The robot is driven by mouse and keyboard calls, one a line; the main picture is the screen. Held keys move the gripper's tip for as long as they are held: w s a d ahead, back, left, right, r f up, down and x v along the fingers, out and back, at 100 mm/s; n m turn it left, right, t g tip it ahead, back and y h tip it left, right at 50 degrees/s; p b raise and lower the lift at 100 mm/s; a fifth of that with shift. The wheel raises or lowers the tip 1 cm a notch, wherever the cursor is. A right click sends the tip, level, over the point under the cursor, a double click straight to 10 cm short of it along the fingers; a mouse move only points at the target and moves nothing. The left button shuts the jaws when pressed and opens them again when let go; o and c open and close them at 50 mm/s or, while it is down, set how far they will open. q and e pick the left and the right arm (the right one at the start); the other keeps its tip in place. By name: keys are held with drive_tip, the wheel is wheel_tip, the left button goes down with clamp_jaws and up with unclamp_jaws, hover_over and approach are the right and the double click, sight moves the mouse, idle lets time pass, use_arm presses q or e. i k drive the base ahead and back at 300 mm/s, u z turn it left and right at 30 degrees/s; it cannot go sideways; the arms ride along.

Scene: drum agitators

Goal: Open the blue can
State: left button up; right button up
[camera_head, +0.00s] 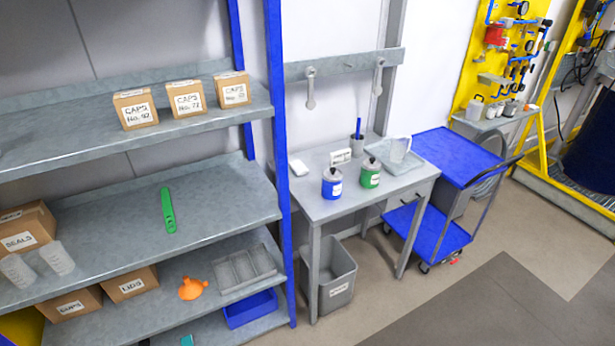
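The blue can (332,186) stands upright near the front edge of a small grey table (312,209). It has a white label and a grey lid with a knob on top, and the lid sits on the can. A green can (370,175) of the same shape stands just to its right, also with its lid on. Neither of my grippers shows in the head view.
A grey shelf rack (240,205) with boxes, a green tool (168,210) and an orange funnel (192,288) stands at the left. A grey bin (338,290) is under the table. A blue cart (455,157) stands to its right. Floor (400,310) in front is clear.

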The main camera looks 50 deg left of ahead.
sight(329, 190)
drive_tip(key=u, duration=1.2)
